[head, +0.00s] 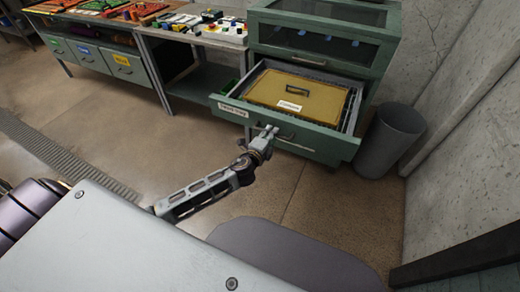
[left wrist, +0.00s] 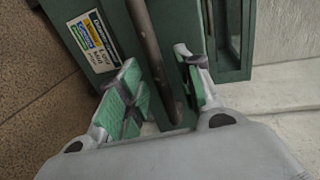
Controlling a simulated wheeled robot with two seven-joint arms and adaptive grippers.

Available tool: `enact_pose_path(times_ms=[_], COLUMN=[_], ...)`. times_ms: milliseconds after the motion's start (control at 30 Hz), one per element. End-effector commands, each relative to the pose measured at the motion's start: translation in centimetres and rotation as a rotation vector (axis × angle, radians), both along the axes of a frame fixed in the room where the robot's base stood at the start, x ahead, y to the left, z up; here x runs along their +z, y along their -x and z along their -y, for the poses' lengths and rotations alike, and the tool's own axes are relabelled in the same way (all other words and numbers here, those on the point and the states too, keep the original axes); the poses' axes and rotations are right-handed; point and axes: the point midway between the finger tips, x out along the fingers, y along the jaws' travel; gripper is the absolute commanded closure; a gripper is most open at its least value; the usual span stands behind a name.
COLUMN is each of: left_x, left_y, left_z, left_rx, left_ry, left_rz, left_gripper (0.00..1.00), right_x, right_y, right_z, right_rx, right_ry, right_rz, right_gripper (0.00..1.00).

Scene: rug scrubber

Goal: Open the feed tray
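The feed tray (head: 237,119) is a green drawer low in a green cabinet, pulled well out. A tan panel (head: 300,92) with a dark handle and a small label lies inside it. A dark bar handle (head: 287,134) runs along its front; the bar also shows in the left wrist view (left wrist: 152,50). My left gripper (head: 267,131) is at the drawer front, by the handle. In the left wrist view its green-padded fingers (left wrist: 158,63) are spread, one on each side of the bar, with gaps visible. I cannot tell whether either touches it. My right gripper is out of view.
A grey bin (head: 389,140) stands right of the drawer, near the concrete wall (head: 470,110). The cabinet's glazed upper part (head: 318,42) is above the drawer. Workbenches (head: 203,38) with parts stand to the left. The floor (head: 120,110) in front is mostly clear, with a grate at left.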

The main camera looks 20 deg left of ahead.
Motion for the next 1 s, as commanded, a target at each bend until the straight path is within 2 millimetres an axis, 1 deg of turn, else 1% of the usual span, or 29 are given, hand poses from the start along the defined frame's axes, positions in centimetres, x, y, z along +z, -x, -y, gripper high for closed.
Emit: enact_pose_path(times_ms=[300, 1000], left_x=[0.4, 1.6], left_y=[2.7, 8.0], left_z=[-0.1, -0.2], left_rx=[0.0, -0.001], left_ry=[0.001, 0.001], left_rz=[-0.002, -0.002], left_gripper=[0.65, 0.65], right_x=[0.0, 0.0], right_y=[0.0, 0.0], right_z=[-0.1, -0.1], right_rx=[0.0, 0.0], right_ry=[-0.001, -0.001], right_rz=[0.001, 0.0], right_gripper=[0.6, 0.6])
